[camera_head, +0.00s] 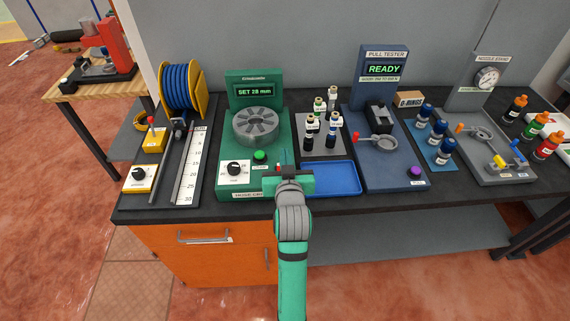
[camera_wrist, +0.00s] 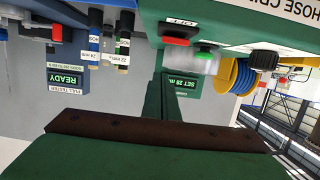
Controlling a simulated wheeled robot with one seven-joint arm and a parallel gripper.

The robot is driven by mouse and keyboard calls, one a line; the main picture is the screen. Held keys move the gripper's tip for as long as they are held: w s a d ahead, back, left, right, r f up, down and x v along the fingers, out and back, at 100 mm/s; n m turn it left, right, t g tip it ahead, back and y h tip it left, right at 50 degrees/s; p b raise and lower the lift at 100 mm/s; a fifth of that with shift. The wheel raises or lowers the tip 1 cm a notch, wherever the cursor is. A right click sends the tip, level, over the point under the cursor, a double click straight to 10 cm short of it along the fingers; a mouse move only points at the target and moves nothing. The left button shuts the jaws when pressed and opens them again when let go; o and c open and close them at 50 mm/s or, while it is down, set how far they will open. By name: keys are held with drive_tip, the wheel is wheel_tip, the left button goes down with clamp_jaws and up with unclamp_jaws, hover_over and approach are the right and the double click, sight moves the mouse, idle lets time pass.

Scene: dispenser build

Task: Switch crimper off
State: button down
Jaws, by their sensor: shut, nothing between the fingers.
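The green hose crimper (camera_head: 229,185) stands on the bench left of centre. Its screen (camera_head: 254,91) is lit and reads "SET 28 mm". A grey segmented die ring (camera_head: 256,125), a black dial (camera_head: 233,168) and a green button (camera_head: 260,155) show on it. In the wrist view, which is upside down, a red control (camera_wrist: 177,40) sits beside the green button (camera_wrist: 206,48) and the dial (camera_wrist: 264,60). My gripper (camera_head: 287,173) is over the crimper's front right corner, shut and empty. In the wrist view its green fingers (camera_wrist: 165,95) are close below the red control; contact cannot be told.
A pull tester (camera_head: 384,180) reading "READY" is beyond. A blue hose reel (camera_head: 180,84) and a ruler (camera_head: 188,178) are left. The bench front edge runs below my gripper.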

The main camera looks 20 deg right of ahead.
drive_tip(key=r+v, duration=0.1)
drive_tip(key=v, duration=0.8)
drive_tip(key=shift+r, duration=0.25)
drive_tip(key=shift+f, duration=0.1)
